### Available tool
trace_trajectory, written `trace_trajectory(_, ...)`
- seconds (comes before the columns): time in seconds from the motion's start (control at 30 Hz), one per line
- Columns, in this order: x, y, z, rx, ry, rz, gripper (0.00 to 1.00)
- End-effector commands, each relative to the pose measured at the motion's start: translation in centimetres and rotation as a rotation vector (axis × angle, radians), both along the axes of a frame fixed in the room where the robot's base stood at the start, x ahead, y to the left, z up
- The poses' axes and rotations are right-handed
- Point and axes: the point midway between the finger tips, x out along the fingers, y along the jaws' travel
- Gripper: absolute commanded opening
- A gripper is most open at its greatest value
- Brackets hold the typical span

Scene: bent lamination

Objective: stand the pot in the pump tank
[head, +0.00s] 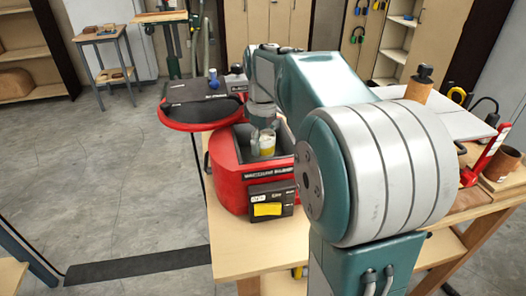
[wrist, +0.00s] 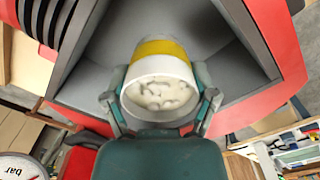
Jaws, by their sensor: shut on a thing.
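The pot (wrist: 160,62) is white with a yellow band, and pale lumpy stuff shows inside it. In the head view the pot (head: 267,146) is at the mouth of the tank. My gripper (wrist: 160,100) is shut on the pot, one finger on each side. The pump tank (head: 226,165) is a red tub with a dark grey inside, on the workbench. Its grey inner walls (wrist: 95,60) surround the pot in the wrist view. I cannot tell whether the pot touches the tank floor.
The tank's round red-rimmed lid (head: 190,126) stands open behind and to the left. A black box with a yellow label (head: 268,209) is on the tank's front. A red tool (head: 485,155) and a brown cup (head: 502,164) are on the bench at right.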

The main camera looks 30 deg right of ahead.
Motion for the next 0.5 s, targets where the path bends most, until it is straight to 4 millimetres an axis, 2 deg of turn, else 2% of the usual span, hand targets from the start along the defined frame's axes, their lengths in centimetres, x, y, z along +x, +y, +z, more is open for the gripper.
trace_trajectory(0.1, -0.1, -0.2, -2.1, 0.002, 0.005, -0.001, 0.25)
trace_trajectory(0.2, -0.1, -0.3, -2.9, 0.003, 0.002, -0.002, 0.25)
trace_trajectory(0.5, -0.1, -0.1, -3.1, 0.0, 0.001, -0.001, 0.25)
